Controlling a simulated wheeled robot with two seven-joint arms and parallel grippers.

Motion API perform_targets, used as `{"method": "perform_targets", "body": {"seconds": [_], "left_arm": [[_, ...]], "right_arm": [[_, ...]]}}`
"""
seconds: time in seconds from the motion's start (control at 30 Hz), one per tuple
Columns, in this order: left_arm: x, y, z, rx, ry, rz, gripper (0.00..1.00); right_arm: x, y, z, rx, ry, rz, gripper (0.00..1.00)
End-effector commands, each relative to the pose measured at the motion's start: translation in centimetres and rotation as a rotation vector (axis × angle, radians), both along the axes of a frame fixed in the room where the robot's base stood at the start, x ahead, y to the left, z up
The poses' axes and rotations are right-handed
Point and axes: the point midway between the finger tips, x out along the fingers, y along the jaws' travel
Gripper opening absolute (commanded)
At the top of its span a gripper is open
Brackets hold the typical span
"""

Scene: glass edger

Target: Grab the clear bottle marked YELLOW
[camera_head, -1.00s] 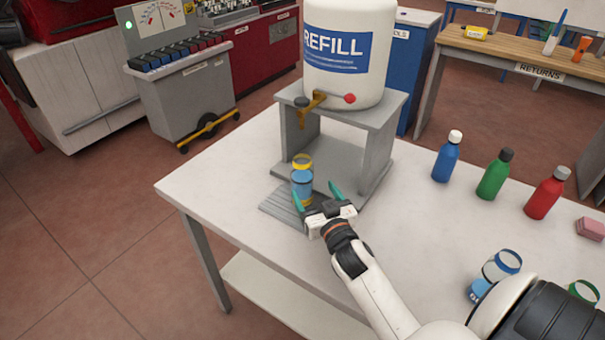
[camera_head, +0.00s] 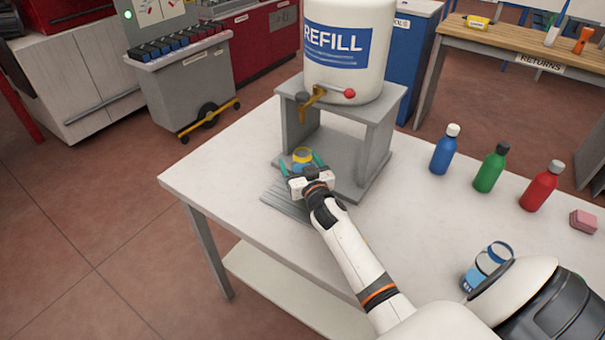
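A clear bottle with a yellow rim (camera_head: 302,154) and blue contents stands below the tap of the refill tank, at the grey slatted tray (camera_head: 285,203). Its lower part is hidden behind my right gripper, and no marking can be read on it. My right gripper (camera_head: 301,163), on the arm coming in from the lower right, is open with its green fingers on either side of the bottle. Gaps seem to show between fingers and bottle. My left gripper is not in view.
The white REFILL tank (camera_head: 345,50) with its brass tap (camera_head: 313,98) sits on a grey stand (camera_head: 372,145) just behind the bottle. Blue (camera_head: 445,152), green (camera_head: 490,170) and red (camera_head: 540,188) bottles stand at right. A blue-rimmed clear bottle (camera_head: 488,265) is beside my arm.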

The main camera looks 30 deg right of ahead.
Motion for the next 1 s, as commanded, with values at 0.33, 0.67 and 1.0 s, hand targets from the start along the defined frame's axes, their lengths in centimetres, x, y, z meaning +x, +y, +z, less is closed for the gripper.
{"method": "perform_targets", "body": {"seconds": [0.33, 0.67, 1.0], "left_arm": [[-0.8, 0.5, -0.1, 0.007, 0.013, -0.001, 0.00], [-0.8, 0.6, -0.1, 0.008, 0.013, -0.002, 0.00], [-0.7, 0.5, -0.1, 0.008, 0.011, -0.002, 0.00]], "right_arm": [[0.0, 0.0, 0.0, 0.000, 0.000, 0.000, 0.36], [0.0, 0.0, 0.1, 0.000, -0.002, 0.000, 0.23], [0.0, -0.1, 2.8, -0.005, -0.006, 0.001, 0.23]]}}
